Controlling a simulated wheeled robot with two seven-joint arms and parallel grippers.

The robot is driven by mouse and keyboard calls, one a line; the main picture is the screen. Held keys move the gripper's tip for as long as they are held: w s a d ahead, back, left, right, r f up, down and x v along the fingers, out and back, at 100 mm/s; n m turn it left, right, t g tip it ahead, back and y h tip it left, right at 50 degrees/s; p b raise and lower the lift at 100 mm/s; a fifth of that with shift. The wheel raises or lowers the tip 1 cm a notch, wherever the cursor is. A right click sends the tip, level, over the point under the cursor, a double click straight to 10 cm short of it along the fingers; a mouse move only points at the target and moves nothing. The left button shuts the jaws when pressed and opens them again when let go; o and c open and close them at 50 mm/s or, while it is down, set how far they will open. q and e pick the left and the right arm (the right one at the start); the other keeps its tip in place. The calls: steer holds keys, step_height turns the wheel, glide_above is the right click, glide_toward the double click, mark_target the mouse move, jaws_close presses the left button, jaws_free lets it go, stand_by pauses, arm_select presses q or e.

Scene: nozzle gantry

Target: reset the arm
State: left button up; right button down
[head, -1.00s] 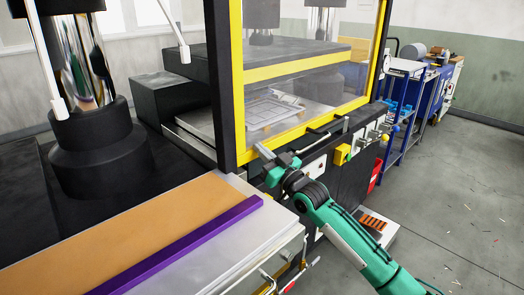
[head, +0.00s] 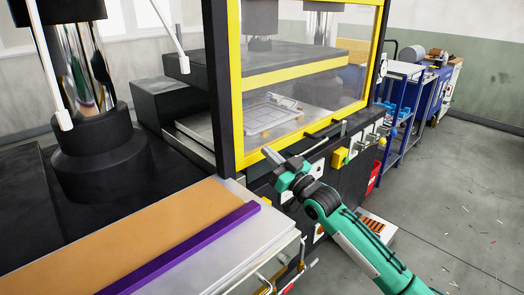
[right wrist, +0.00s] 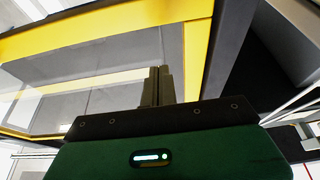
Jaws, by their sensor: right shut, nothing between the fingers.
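My right gripper (head: 272,157) is at the end of the green arm that comes in from the lower right in the head view. It is in front of the lower edge of the yellow-framed press door (head: 262,72), and I cannot tell the exact gap. In the right wrist view its fingers (right wrist: 156,84) are together and empty, with the yellow frame (right wrist: 110,28) and clear pane beyond them. My left gripper is not in view.
A bench with an orange board (head: 120,235) and a purple bar (head: 185,245) is at the lower left. A panel with a yellow box (head: 340,158) and knobs is right of the gripper. Blue shelving (head: 400,120) stands further right. The grey floor (head: 465,200) at right is mostly open.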

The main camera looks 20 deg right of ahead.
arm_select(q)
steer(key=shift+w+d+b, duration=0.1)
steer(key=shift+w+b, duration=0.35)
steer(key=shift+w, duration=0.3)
arm_select(e)
steer(key=v, duration=0.5)
steer(key=shift+s+d+f, duration=0.1)
steer(key=shift+s+f, duration=0.05)
steer(key=shift+s, duration=0.05)
